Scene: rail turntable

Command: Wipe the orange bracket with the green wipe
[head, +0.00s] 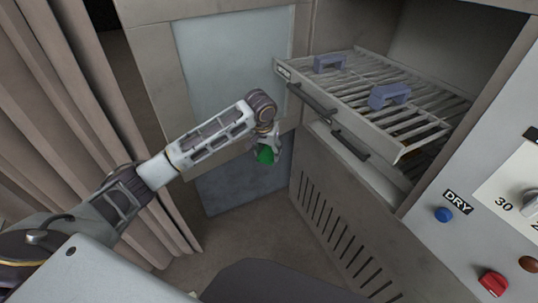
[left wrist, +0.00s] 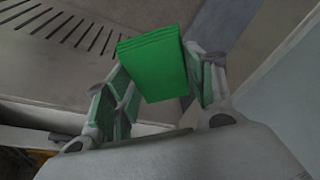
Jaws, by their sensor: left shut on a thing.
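My left gripper (head: 268,146) is shut on the green wipe (head: 265,155), in front of the cabinet and left of the pulled-out rack. In the left wrist view the wipe (left wrist: 157,64) is a folded green block between the two fingers. It touches nothing else that I can see. The orange bracket does not show clearly. Only small orange-brown patches show below the upper rack in the head view and at the lower left edge of the left wrist view; I cannot tell what they are. My right gripper is not in view.
A slatted upper rack (head: 352,104) is pulled out, with two blue-grey brackets (head: 329,63) (head: 389,96) on it. A lower drawer with a dark handle (head: 350,146) is below. A control panel (head: 480,208) is at right, a curtain (head: 75,120) at left.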

